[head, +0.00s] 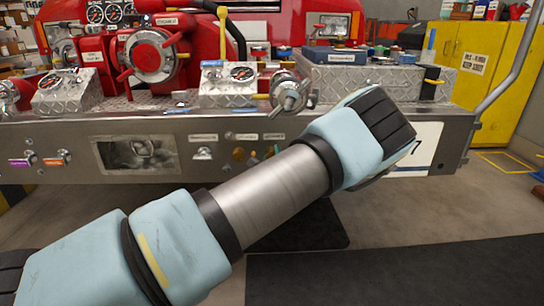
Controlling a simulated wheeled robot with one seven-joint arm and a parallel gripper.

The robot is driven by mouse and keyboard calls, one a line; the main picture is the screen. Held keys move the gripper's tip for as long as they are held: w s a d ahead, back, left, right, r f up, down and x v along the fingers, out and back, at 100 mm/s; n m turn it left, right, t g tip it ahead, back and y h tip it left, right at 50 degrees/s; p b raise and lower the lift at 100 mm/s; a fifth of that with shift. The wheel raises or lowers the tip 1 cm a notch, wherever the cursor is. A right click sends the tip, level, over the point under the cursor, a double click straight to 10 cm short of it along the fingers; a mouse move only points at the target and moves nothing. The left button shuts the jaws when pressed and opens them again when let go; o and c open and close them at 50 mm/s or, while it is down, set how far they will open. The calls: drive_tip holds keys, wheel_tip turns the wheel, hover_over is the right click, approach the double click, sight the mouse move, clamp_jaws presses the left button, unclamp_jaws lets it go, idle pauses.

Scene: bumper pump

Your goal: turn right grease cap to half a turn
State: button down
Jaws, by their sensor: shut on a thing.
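My arm crosses the view from the lower left to a light-blue joint in front of the right part of the metal bumper (190,130). My gripper is not visible; the arm's end is hidden behind that joint. I cannot pick out the right grease cap for certain. Several small brass and orange fittings (238,154) sit on the bumper face just left of the arm. A grey winged metal cap (289,93) faces forward on the deck above them. The arm covers the bumper face right of these fittings.
A red pump valve (153,57) with a round hub stands on the deck at the left. A yellow cabinet (490,75) stands behind at the right.

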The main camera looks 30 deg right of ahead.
drive_tip(key=shift+a, duration=0.1)
idle(0.4)
drive_tip(key=shift+c, duration=1.4)
unclamp_jaws()
drive_tip(key=v, duration=1)
drive_tip(key=shift+s, duration=0.45)
